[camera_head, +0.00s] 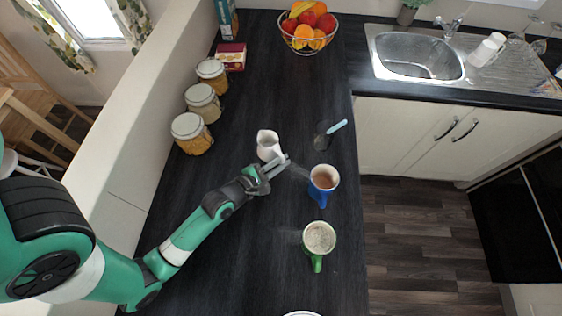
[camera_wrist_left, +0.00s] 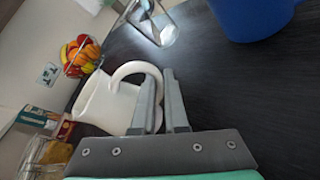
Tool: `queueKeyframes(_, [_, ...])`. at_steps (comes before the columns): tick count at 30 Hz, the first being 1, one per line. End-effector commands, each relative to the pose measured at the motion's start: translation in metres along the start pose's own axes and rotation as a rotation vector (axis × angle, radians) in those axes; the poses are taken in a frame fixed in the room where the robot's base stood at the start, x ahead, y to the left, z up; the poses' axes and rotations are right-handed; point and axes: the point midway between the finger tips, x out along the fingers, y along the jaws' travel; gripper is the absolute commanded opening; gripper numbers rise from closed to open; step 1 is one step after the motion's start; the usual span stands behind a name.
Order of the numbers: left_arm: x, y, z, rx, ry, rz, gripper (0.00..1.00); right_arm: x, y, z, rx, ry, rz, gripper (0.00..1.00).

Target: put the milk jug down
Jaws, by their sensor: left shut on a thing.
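The white milk jug (camera_head: 267,143) is at the middle of the dark worktop in the head view, upright or nearly so. My left gripper (camera_head: 275,164) is at its near right side and shut on its handle. In the left wrist view the jug (camera_wrist_left: 103,104) shows with its looped handle running between the fingers of the gripper (camera_wrist_left: 165,95). I cannot tell whether the jug's base touches the worktop. My right gripper is in neither view.
A blue mug (camera_head: 322,184) of brown drink and a green mug (camera_head: 319,238) stand right of the jug. Several lidded jars (camera_head: 192,133) line the left wall. A fruit bowl (camera_head: 308,30) and sink (camera_head: 418,53) are farther back.

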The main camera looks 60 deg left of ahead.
Motion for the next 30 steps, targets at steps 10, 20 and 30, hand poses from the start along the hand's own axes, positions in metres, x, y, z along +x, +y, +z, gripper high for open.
queueKeyframes(10, [0.000,0.000,-0.001,0.000,0.000,0.000,0.41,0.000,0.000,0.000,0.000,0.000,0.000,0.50])
queueKeyframes(20, [-0.023,0.001,0.001,-0.001,0.003,-0.001,0.41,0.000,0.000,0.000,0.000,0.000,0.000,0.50])
queueKeyframes(30, [-0.074,0.001,0.001,0.000,0.001,0.000,0.41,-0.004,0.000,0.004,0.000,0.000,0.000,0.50])
